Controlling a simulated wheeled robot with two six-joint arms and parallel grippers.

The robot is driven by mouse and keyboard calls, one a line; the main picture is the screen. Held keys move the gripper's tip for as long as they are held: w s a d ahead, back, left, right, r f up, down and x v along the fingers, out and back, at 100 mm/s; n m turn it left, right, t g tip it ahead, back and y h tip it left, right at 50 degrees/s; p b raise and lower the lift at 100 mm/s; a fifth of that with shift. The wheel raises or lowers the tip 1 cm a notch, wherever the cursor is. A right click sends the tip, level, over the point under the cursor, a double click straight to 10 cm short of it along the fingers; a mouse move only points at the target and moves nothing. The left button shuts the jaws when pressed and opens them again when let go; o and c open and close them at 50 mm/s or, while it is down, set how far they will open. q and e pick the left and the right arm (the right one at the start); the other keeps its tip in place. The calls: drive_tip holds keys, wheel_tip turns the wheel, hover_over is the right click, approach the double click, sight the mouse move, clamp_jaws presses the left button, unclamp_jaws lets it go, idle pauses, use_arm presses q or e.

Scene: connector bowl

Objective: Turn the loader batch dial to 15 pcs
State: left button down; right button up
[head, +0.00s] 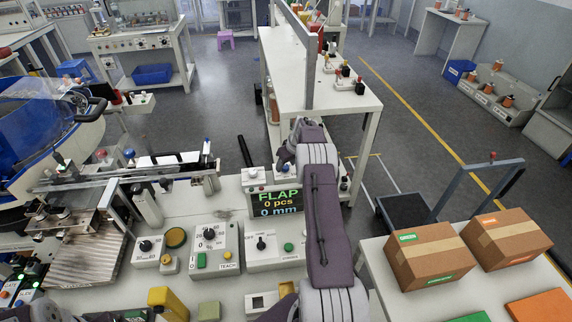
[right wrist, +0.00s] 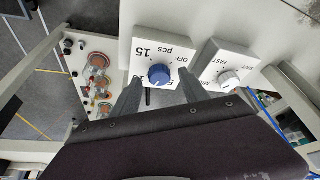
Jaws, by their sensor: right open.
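The batch dial is a blue round knob (right wrist: 159,75) on a white plate (right wrist: 146,38) in the right wrist view. Upside-down labels around it read OFF, 15 and pcs, with other numbers partly covered. My right gripper (right wrist: 160,80) is open, with one finger on each side of the knob; I cannot tell whether they touch it. In the head view the right arm reaches over the bench to the gripper (head: 285,160), and the dial cannot be made out there. My left gripper is not in view.
A second plate with a white knob (right wrist: 228,78), marked FAST, sits beside the dial. The bench holds control boxes, including the TEACH box (head: 212,245). Cardboard boxes (head: 430,255) stand on the right table. A tall grey post (head: 298,60) rises near the arm.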

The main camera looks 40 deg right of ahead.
drive_tip(key=shift+w+f, duration=0.1)
drive_tip(key=shift+f, duration=0.35)
clamp_jaws()
